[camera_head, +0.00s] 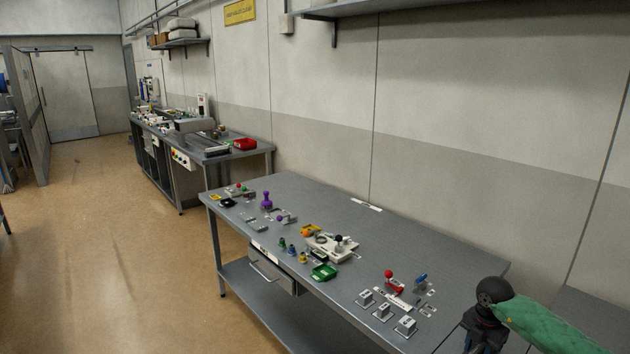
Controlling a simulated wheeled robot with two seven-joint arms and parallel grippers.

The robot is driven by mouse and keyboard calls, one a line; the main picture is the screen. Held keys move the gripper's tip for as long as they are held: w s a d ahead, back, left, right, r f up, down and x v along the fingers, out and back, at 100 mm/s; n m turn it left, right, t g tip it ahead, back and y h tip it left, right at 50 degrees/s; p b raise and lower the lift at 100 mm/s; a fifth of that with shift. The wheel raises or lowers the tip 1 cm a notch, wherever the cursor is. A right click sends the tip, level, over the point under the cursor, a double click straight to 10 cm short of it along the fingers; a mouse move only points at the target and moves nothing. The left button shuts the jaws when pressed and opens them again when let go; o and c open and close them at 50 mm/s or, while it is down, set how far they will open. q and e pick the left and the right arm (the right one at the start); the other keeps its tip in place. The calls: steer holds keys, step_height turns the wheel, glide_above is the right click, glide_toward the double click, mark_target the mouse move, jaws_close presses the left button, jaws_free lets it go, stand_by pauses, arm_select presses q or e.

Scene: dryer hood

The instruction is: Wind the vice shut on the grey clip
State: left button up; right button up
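The work table (420,240) carries several small fixtures, all far off and small in this view. A small blue fixture (421,281) stands near the table's right end; it may be the vice, but its jaws and handle are too small to make out. I cannot pick out the grey clip with certainty. My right arm (545,322) comes in from the lower right with a green sleeve and a black joint, and its lower part runs out of the bottom edge. Neither gripper's fingers show. My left arm is out of view.
A red-knobbed fixture (393,281) and grey blocks (383,312) are near the right front edge. A white fixture (333,246), a green tray (324,272) and a purple piece (267,200) stand further left. A wall rises behind.

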steer(key=shift+c, duration=0.2)
jaws_close()
steer(key=shift+m, duration=1.2)
steer(key=shift+p, duration=0.35)
steer(key=shift+m, duration=1.2)
